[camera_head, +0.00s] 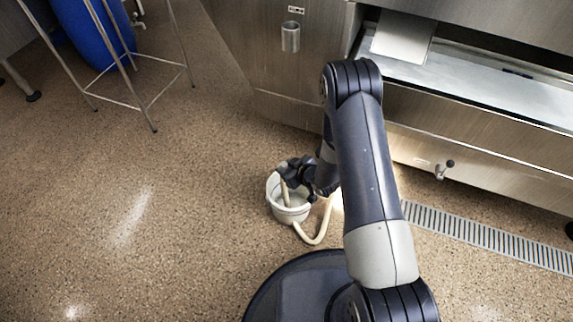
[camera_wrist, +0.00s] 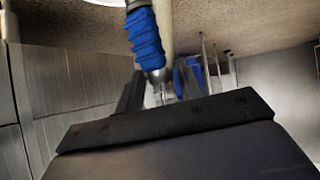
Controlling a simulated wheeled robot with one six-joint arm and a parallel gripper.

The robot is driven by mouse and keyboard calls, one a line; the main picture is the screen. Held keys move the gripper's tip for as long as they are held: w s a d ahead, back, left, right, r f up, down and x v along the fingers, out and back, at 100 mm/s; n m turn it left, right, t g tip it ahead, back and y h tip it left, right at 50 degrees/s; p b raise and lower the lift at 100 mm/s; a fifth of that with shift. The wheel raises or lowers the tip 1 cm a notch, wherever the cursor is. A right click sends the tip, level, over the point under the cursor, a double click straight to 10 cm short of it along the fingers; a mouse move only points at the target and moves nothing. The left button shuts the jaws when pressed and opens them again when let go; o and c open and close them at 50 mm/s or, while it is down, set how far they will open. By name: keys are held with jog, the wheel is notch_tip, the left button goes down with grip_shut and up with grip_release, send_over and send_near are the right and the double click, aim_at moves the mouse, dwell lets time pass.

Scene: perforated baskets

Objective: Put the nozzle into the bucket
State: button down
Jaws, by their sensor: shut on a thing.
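A small white bucket (camera_head: 291,215) stands upright on the floor, left of my arm in the head view. My gripper (camera_head: 296,172) is over the bucket's back rim, shut on the nozzle. In the wrist view the nozzle (camera_wrist: 146,42) shows a blue ribbed grip and a metal end, close to my dark gripper parts. A cream hose (camera_head: 318,239) loops on the floor beside the bucket. A cream length also shows inside the bucket's outline, below my gripper. My gripper hides the nozzle in the head view, so I cannot tell whether it is below the rim.
A steel cabinet (camera_head: 285,75) with a handle (camera_head: 445,168) stands behind and right. A slotted floor drain (camera_head: 485,237) runs along its front. A metal stand (camera_head: 137,85) and a blue barrel (camera_head: 88,30) are at the upper left. The floor left of the bucket is clear.

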jog(key=shift+f+b, duration=2.65)
jog(key=shift+f, duration=0.45)
jog(key=c, duration=0.9)
grip_release()
jog(key=p+v, duration=0.4)
jog(key=v, duration=0.6)
jog(key=shift+s+d+r, duration=0.2)
jog(key=shift+s+d, duration=0.05)
jog(key=b+x, duration=0.4)
jog(key=x, duration=0.6)
jog(key=shift+f, duration=0.15)
jog(key=r+p, duration=0.2)
jog(key=shift+w+a+r+p, duration=0.25)
jog(key=shift+w+r+p, duration=0.05)
jog(key=shift+r+p, duration=1.3)
